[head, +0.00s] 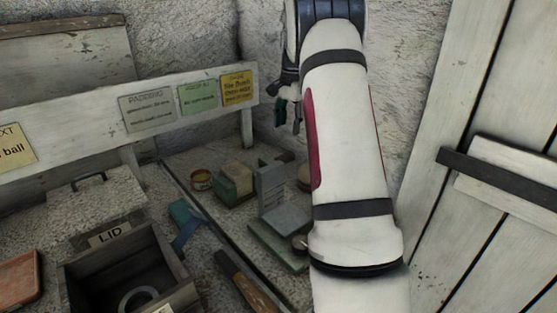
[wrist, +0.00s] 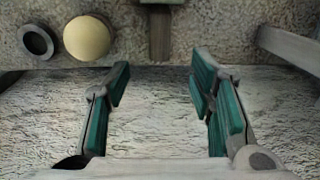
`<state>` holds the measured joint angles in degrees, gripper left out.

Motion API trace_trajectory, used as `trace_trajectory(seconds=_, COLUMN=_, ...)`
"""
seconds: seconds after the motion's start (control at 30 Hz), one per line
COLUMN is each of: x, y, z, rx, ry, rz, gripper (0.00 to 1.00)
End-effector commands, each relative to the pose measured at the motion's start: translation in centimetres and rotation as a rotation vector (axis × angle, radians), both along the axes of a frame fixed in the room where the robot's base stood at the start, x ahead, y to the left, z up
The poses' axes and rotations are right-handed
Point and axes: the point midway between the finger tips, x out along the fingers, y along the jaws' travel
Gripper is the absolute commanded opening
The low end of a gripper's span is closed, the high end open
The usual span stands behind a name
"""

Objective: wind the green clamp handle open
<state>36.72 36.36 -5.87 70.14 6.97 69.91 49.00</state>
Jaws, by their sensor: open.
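My gripper (wrist: 160,82) is open and empty in the wrist view, its two teal-padded fingers spread over bare rough surface. In the head view my gripper (head: 289,112) hangs high near the back wall, partly hidden by my arm. A grey-green metal fixture (head: 280,236) with an upright plate stands on the bench below and left of my arm. I cannot pick out a green clamp handle for certain. A teal object (head: 185,222) lies left of the fixture. A dark greenish bar (wrist: 160,38) shows beyond the fingertips in the wrist view, apart from them.
An open dark box (head: 180,262) and a lid (head: 92,205) with a handle are at left. A greenish block (head: 233,182) and a small tin (head: 201,179) stand near the fixture. The wrist view shows a dark ring (wrist: 37,41) and pale round thing (wrist: 87,37).

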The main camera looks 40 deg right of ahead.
Motion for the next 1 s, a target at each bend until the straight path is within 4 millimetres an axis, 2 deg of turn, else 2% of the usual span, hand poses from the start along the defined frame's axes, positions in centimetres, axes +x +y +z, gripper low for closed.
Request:
trace_trajectory(seconds=0.3, x=0.5, y=0.0, z=-6.2, rx=0.003, ry=0.002, rz=0.000, gripper=0.49)
trace_trajectory(seconds=0.53, x=0.8, y=0.0, z=-10.2, rx=0.003, ry=0.003, rz=0.000, gripper=0.49)
trace_trajectory(seconds=0.73, x=1.0, y=0.0, z=-12.0, rx=0.001, ry=0.000, rz=0.001, gripper=0.49)
trace_trajectory(seconds=1.0, x=1.1, y=0.0, z=-12.4, rx=0.000, ry=0.000, rz=0.001, gripper=0.49)
